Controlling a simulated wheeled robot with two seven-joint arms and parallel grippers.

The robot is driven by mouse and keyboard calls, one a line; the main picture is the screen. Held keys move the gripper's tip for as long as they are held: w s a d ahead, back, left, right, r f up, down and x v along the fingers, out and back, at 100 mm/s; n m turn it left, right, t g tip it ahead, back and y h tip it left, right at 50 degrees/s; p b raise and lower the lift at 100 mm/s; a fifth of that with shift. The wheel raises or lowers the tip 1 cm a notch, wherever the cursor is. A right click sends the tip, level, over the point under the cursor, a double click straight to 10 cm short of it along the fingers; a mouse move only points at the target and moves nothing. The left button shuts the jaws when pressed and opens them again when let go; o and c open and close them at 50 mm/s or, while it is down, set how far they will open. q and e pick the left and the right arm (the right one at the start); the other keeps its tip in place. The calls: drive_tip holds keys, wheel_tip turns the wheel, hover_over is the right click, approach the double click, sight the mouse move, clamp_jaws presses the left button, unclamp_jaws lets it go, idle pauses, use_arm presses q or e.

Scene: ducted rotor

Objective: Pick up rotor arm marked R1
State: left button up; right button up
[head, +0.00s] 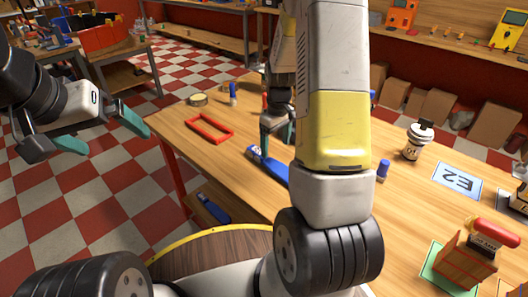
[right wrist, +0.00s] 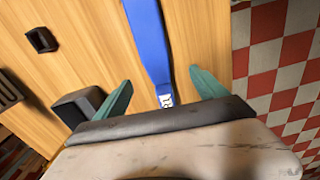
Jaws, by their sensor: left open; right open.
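A long blue rotor arm (head: 268,168) lies on the wooden table, partly hidden behind my right arm in the head view. In the right wrist view, the blue bar (right wrist: 148,35) runs up between the fingers; its near end has a small white label that I cannot read surely. My right gripper (head: 277,138) is above the table by the bar, and its teal fingers stand apart on either side of the bar in the wrist view (right wrist: 160,78). I see no contact. My left gripper (head: 100,131) is open and empty, over the floor left of the table.
A red frame (head: 209,128), a tape ring (head: 198,100) and a blue-capped bottle (head: 233,94) stand at the table's back left. Another blue part (head: 213,208) lies below the table.

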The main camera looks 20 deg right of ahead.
sight(276, 165)
drive_tip(key=shift+w+d+f, duration=0.1)
drive_tip(key=shift+d+f, duration=0.05)
drive_tip(key=shift+f, duration=0.45)
drive_tip(key=shift+d+f, duration=0.15)
drive_tip(key=shift+f, duration=0.4)
wheel_tip(276, 165, down, 8)
drive_tip(key=shift+w+r, duration=0.15)
drive_tip(key=shift+r, duration=0.05)
clamp_jaws()
drive_tip(key=shift+r, duration=0.15)
